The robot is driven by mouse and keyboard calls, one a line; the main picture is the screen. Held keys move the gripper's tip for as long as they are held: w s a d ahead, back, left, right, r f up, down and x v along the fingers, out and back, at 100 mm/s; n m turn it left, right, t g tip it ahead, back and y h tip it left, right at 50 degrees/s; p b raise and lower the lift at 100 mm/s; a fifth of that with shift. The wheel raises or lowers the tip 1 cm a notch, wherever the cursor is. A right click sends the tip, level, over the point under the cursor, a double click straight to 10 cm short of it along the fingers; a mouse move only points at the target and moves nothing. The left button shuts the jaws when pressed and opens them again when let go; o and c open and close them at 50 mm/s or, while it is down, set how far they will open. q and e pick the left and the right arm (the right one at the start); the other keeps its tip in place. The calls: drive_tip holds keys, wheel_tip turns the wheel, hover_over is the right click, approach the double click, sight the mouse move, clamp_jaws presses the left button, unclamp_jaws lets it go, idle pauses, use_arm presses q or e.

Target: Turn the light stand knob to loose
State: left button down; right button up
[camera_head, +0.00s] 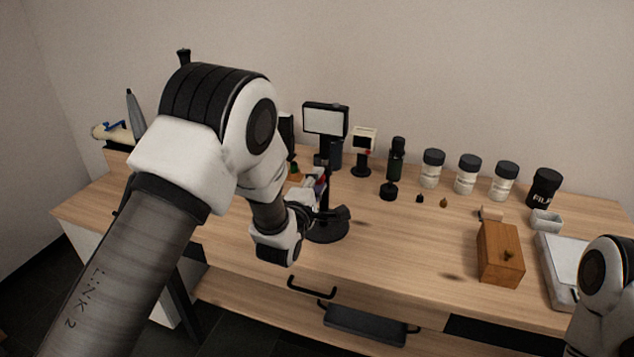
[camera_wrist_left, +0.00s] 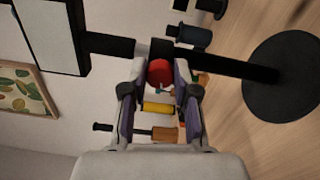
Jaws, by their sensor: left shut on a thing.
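The light stand has a white light panel (camera_head: 325,120) with a black frame, a thin black pole and a round black base (camera_head: 327,230). In the left wrist view the pole runs across the top, from the panel (camera_wrist_left: 48,35) to the base (camera_wrist_left: 285,77). The red round knob (camera_wrist_left: 159,72) sits at the pole. My left gripper (camera_head: 319,190) is beside the pole. Its fingers are closed on both sides of the red knob in the wrist view (camera_wrist_left: 160,80). The knob is mostly hidden in the head view. My right gripper is not in view.
A small white-faced device (camera_head: 363,141), a dark dropper bottle (camera_head: 396,160) and several white jars (camera_head: 433,168) stand along the back. A wooden box (camera_head: 500,253) and a pale tray (camera_head: 562,265) are at right. The table front (camera_head: 390,270) between stand and box is clear.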

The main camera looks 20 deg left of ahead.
use_arm(q)
drive_tip(key=c, duration=0.9)
unclamp_jaws()
drive_tip(key=shift+o, duration=0.2)
drive_tip(key=s, duration=1.2)
drive_tip(key=shift+a, duration=0.2)
drive_tip(key=shift+f, duration=0.15)
drive_tip(key=s+a+f+m+g+p, duration=0.1)
drive_tip(key=s+a+f+g, duration=0.15)
drive_tip(key=s+f, duration=0.4)
drive_tip(key=s+a+f+m+g+y, duration=0.1)
drive_tip(key=s+f+g, duration=0.25)
drive_tip(key=f, duration=0.55)
drive_tip(key=s+a+f+m+g+p, duration=0.1)
drive_tip(key=s+f+g, duration=0.25)
drive_tip(key=f, duration=0.45)
drive_tip(key=s+f+m+g, duration=0.3)
drive_tip(key=s+m+g, duration=0.1)
drive_tip(key=s+m, duration=0.4)
drive_tip(key=s+f+m+g, duration=0.4)
drive_tip(key=s+m, duration=0.4)
drive_tip(key=s, duration=0.3)
drive_tip(key=shift+d+f, duration=0.15)
drive_tip(key=shift+f, duration=0.05)
